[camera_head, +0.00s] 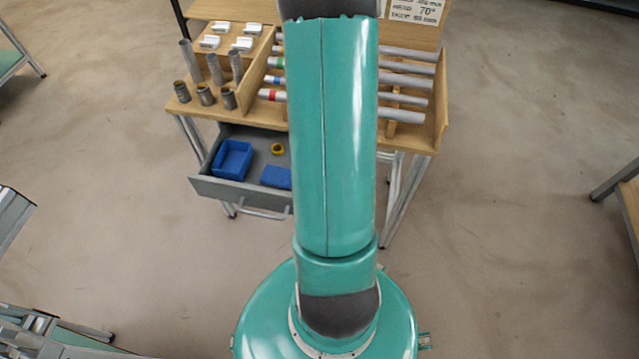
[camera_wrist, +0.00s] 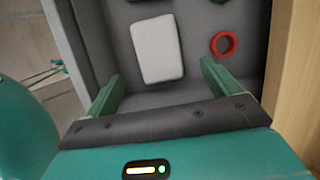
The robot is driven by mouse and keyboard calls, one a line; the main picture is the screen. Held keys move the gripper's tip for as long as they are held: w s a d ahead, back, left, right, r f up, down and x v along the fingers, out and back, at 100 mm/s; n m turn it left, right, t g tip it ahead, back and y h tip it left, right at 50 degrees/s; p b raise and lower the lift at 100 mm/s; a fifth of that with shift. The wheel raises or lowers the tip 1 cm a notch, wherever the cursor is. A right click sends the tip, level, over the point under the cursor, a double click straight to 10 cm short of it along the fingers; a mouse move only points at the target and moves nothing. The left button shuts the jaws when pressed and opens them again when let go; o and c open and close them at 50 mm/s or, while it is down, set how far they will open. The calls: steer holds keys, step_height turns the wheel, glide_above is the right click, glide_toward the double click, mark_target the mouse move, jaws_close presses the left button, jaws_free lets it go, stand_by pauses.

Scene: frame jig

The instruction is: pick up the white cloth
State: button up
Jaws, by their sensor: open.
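The white cloth (camera_wrist: 158,46) shows in the wrist view as a flat pale rectangle with rounded corners, lying on the grey floor of a drawer (camera_wrist: 232,13). My gripper (camera_wrist: 162,72) is open, with one green finger at the lower left of the cloth and the other at its lower right. Nothing is held between the fingers, and the cloth appears apart from them. How high the fingers are above it I cannot tell. In the head view my arm covers the middle, and neither the cloth nor my gripper shows.
A red ring (camera_wrist: 223,44) lies right of the cloth, near a wooden edge (camera_wrist: 294,60). Dark objects are cut off at the top.

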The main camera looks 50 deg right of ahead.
steer(key=shift+w+a+x, duration=0.1)
steer(key=shift+x, duration=1.5)
steer(key=shift+w+a+x, duration=0.1)
steer(key=shift+w+x, duration=0.05)
steer(key=shift+x, duration=1.4)
steer(key=c, duration=1.1)
steer(key=shift+o, duration=0.2)
steer(key=shift+r, duration=0.15)
